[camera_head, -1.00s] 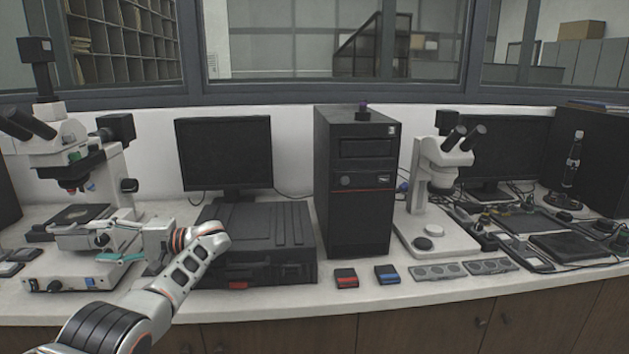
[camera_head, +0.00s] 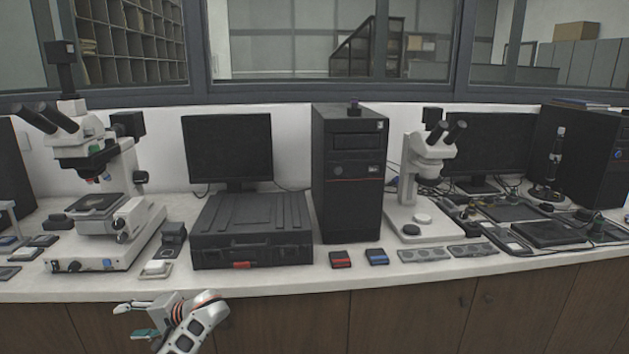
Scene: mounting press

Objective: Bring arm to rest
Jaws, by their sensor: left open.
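My left gripper (camera_head: 132,321) shows at the lower left, in front of the bench's front edge and below the bench top. Its two fingers point left and stand apart, with nothing between them. My left arm (camera_head: 192,327) comes up from the bottom edge of the view, and only its wrist end shows. My right gripper is not in the view.
The bench top (camera_head: 290,282) carries a large microscope (camera_head: 110,220) at left, a black case (camera_head: 250,230), a black computer tower (camera_head: 347,180) and a smaller microscope (camera_head: 422,180).

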